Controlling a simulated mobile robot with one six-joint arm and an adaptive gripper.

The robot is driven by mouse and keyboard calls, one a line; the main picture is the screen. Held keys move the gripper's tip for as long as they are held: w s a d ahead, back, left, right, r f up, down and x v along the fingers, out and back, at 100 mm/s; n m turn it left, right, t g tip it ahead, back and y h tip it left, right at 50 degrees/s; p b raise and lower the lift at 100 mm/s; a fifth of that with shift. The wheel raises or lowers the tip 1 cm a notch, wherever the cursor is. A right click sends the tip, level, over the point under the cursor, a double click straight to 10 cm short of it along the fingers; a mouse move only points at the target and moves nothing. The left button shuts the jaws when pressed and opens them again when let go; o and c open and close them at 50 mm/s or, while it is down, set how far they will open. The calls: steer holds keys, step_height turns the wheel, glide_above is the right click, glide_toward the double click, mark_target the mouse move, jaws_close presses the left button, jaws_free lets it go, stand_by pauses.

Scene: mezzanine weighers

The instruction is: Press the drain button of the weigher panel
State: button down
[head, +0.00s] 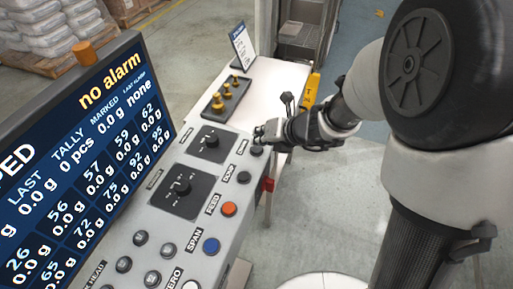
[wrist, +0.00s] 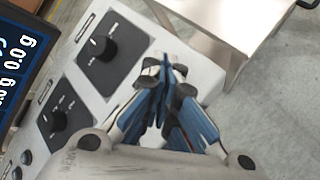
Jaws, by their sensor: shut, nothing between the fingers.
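The weigher panel (head: 165,222) is a sloped grey console with labelled buttons along its right edge. A black button (head: 256,151) sits at the far end of that row; its small label is too small to read surely, so I cannot confirm it as the drain button. A dark button labelled DUMP (head: 243,177) is nearer. My gripper (head: 262,133) is shut and empty, its tips just past the far black button; I cannot tell whether they touch the panel.
An orange FEED button (head: 228,208) and blue SPAN button (head: 211,245) lie nearer. Two black knobs (head: 182,187) (head: 211,142) are left of the row. A screen (head: 85,150) reading "no alarm" rises at left. A white table (head: 262,90) with brass weights stands beyond.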

mark_target(259, 147)
steer(key=shift+f, duration=0.15)
steer(key=shift+f+b, duration=0.3)
steer(key=shift+b, duration=0.1)
steer(key=shift+f+b, duration=0.4)
steer(key=shift+f, duration=0.05)
stand_by(0.8)
steer(key=shift+r, duration=0.15)
steer(key=shift+r+p, duration=0.8)
steer(key=shift+p, duration=0.1)
step_height(259, 147, up, 5)
steer(key=p, duration=0.5)
